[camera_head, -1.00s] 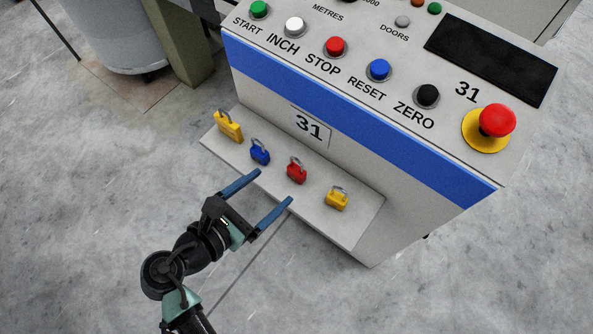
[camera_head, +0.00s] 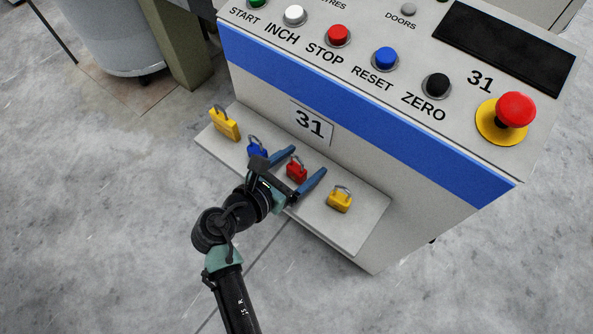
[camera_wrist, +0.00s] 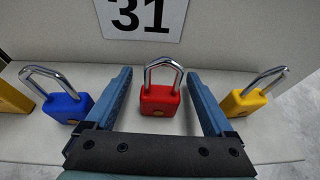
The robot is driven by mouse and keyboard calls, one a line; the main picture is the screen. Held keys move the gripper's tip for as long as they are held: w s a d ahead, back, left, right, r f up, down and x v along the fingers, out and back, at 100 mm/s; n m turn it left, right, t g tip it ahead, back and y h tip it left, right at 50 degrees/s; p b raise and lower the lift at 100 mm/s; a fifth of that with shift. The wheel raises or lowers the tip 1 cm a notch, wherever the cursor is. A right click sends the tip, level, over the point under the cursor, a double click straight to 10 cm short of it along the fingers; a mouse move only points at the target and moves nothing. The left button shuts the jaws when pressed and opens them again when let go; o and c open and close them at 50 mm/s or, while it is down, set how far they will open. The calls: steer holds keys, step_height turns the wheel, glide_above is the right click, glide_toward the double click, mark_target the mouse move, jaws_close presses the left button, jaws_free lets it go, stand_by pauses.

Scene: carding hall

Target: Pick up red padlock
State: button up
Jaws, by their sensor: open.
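The red padlock (camera_head: 297,170) stands upright on the pale shelf (camera_head: 352,232) on the front of the machine. In the wrist view the red padlock (camera_wrist: 159,100) shows its silver shackle upward. My gripper (camera_head: 305,164) is open, with one blue finger on each side of the red padlock. In the wrist view my gripper (camera_wrist: 158,90) has the red padlock between its fingers, with a visible gap on both sides. The padlock's lower edge shows just beyond the gripper's dark crossbar.
A blue padlock (camera_wrist: 68,107) stands close outside the left finger, and a yellow padlock (camera_wrist: 243,102) outside the right finger. Another yellow padlock (camera_head: 224,124) stands at the shelf's left end. The machine's front wall with the "31" plate (camera_head: 311,122) rises behind the shelf.

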steer(key=shift+w+d+f, duration=0.35)
steer(key=shift+w+d, duration=0.05)
steer(key=shift+w, duration=0.1)
steer(key=shift+c, duration=0.3)
jaws_close()
steer(key=shift+r, duration=0.15)
